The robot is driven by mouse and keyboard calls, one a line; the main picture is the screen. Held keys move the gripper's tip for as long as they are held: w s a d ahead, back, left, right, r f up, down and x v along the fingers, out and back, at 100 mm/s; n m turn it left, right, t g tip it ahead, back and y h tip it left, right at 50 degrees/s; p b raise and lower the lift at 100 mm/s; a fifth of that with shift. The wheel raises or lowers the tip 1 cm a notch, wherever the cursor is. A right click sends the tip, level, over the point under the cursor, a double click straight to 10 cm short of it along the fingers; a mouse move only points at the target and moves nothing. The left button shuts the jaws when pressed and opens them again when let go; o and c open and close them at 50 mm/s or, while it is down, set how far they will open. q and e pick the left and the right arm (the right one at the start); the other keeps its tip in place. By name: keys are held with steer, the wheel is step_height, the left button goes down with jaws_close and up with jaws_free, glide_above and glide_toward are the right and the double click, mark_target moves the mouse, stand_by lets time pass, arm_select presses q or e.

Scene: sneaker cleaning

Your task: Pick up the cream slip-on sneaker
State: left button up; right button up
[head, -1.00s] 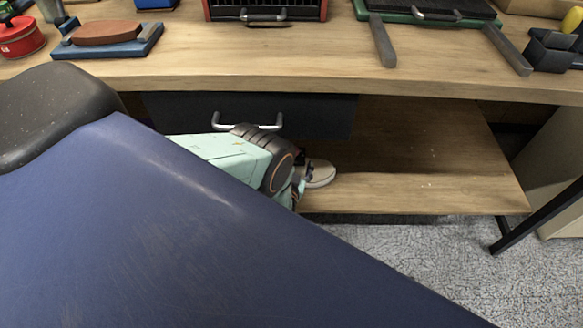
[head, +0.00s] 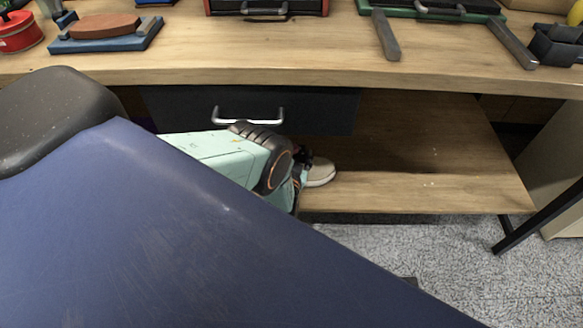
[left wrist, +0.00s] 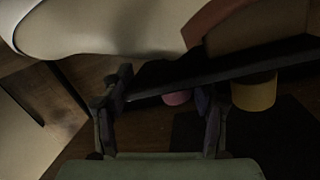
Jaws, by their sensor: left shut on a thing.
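The cream slip-on sneaker (head: 321,174) is at the left part of the wooden shelf under the bench. Only its rounded end shows in the head view, the rest being hidden behind my left arm and gripper. My left gripper (head: 304,163) is shut on the sneaker, its dark fingers at the shoe. In the left wrist view the sneaker (left wrist: 100,28) fills the top left as a large pale shape, close beyond the fingers of the gripper (left wrist: 163,88). That view is dark, and the exact contact is hard to see. My right gripper is not in view.
The lower shelf (head: 430,185) is bare to the right of the sneaker. A dark drawer (head: 320,112) with a metal handle (head: 248,115) hangs just above my left arm. The bench top (head: 290,65) holds tools and a sharpening block (head: 105,27). A yellow cylinder (left wrist: 254,93) shows in the wrist view.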

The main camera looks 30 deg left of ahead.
arm_select(q)
jaws_close()
steer(key=shift+w+r, duration=0.15)
